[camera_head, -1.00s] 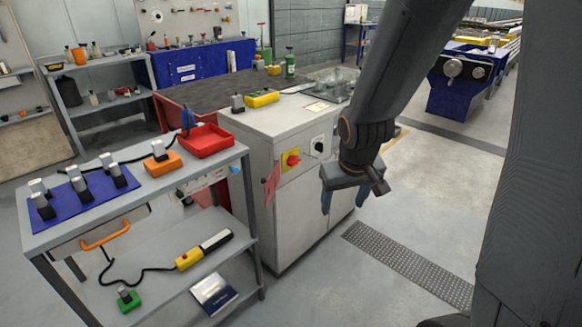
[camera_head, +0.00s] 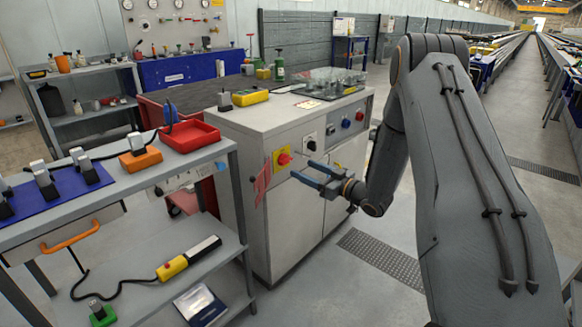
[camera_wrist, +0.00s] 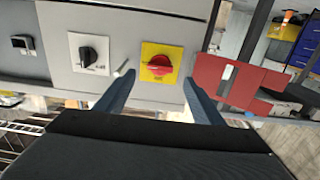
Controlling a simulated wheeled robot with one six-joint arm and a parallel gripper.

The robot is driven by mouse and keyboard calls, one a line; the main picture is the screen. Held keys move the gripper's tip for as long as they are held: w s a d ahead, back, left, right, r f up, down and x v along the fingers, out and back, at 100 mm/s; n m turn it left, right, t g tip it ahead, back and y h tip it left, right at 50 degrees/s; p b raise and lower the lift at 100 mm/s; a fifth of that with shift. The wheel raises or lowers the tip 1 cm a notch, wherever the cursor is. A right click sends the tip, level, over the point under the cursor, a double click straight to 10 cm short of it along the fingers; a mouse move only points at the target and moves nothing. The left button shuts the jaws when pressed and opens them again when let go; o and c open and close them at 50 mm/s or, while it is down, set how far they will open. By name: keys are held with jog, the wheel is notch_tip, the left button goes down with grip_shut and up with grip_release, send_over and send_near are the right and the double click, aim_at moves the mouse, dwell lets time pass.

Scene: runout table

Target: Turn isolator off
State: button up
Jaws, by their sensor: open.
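The isolator, a red rotary handle on a yellow plate, is on the front of the grey cabinet; the red handle (camera_head: 284,159) shows in the head view and, upside down, in the wrist view (camera_wrist: 160,66). A black rotary switch (camera_head: 311,146) on a white plate is beside it, also in the wrist view (camera_wrist: 88,56). My gripper (camera_head: 301,170) is open and empty in front of the panel, just below the two switches. In the wrist view the fingers (camera_wrist: 158,80) point toward the isolator, one on either side of it, apparently not touching it.
Blue and red controls (camera_head: 346,123) are farther right on the cabinet (camera_head: 230,120). A grey cart (camera_head: 215,150) with a red tray (camera_head: 188,137) stands at left. Floor at right is open.

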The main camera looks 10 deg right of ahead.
aim_at(288, 162)
jog(key=x, duration=0.7)
jog(key=shift+w+a, duration=0.15)
jog(key=shift+a, duration=0.05)
jog(key=shift+c, duration=0.3)
jog(key=c, duration=1)
